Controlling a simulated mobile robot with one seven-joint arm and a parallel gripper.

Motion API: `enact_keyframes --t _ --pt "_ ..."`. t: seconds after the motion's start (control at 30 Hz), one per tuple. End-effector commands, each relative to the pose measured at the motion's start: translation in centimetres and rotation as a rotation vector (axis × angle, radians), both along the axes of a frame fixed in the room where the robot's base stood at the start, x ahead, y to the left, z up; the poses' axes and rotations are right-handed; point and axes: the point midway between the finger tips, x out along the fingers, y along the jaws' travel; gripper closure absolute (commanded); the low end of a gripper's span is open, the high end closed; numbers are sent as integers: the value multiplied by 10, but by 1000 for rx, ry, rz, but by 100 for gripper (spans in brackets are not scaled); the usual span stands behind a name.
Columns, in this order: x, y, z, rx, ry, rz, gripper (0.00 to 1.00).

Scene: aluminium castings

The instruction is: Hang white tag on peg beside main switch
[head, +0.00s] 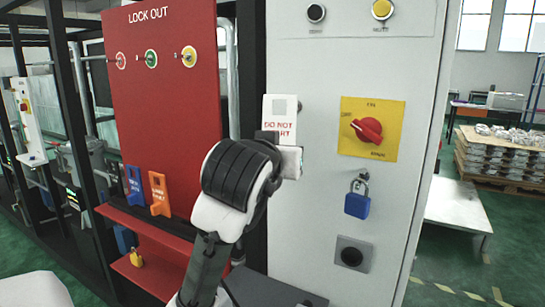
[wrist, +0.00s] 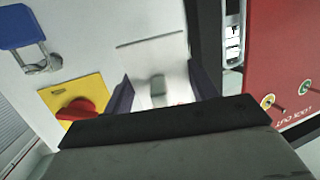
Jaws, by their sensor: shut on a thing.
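The white tag (head: 281,108), with red "DO NOT" lettering, is upright in front of the grey cabinet face. My gripper (head: 284,150) is shut on its lower part. In the wrist view the tag (wrist: 150,55) lies between the two dark fingers (wrist: 162,90). The main switch is a red knob (head: 367,130) on a yellow plate (head: 388,113), right of the tag; its knob (wrist: 77,110) shows in the wrist view. A small grey stub (head: 299,106), perhaps the peg, shows at the tag's right edge. I cannot tell whether tag and peg touch.
Left stands the red lockout board (head: 165,95) with coloured tags on pegs and a blue and an orange holder (head: 159,195). Cabinet face around the switch is otherwise flat.

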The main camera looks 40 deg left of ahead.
Motion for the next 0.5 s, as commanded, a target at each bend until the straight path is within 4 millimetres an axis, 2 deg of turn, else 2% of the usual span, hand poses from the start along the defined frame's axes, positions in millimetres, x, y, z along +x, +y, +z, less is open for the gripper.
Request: enact_keyframes --t 0.5 --pt "31 7 -3 1 0 0 65"
